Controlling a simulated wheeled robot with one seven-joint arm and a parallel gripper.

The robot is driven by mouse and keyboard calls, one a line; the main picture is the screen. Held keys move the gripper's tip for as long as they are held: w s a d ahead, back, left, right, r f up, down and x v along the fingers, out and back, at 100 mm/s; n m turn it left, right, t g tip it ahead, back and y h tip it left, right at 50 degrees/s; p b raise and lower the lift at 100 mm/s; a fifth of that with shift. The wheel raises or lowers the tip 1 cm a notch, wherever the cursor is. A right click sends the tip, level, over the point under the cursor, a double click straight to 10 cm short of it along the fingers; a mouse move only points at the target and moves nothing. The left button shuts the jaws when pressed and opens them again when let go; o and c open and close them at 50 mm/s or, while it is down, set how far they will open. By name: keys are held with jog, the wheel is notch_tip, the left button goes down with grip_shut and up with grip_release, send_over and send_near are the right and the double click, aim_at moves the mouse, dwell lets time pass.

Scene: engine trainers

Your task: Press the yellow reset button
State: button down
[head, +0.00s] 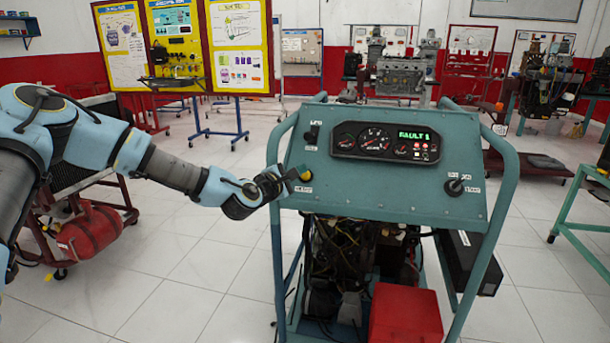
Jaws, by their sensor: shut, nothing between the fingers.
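The yellow reset button (306,176) shows at the lower left of the sloped teal control panel (370,195), with a small white label beneath it. My gripper (297,178) is shut and empty, with its tips at the button's left side in the picture. The tips partly cover the button. I cannot tell whether they touch it or whether it is pressed in. The panel's display (413,137) shows green lettering that reads "FAULT" and one more character.
A black toggle switch (312,132) sits at the panel's upper left and a key-like knob (455,187) at its right. Teal tube rails (505,200) flank the panel. A red box (405,315) sits low in front of the engine. Poster boards stand behind.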

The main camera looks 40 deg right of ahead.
jog(key=shift+f, duration=0.15)
jog(key=shift+w+d+f+b, duration=0.15)
jog(key=shift+d+f+b, duration=0.1)
jog(key=shift+b, duration=0.2)
jog(key=shift+w+d+f+b, duration=0.2)
jog(key=shift+d+f+b, duration=0.1)
jog(key=shift+b, duration=0.1)
dwell(0.9)
jog(key=shift+a+r, duration=0.1)
jog(key=shift+s+a+r+p, duration=0.35)
jog(key=shift+a+r+p, duration=0.1)
jog(key=shift+r, duration=0.15)
dwell(0.3)
jog(key=a+r+p, duration=0.1)
jog(key=s+a+r, duration=0.1)
jog(key=r+p, duration=0.1)
jog(key=shift+s+a+r+p, duration=0.35)
jog(key=shift+s+a+r, duration=0.05)
dwell(0.8)
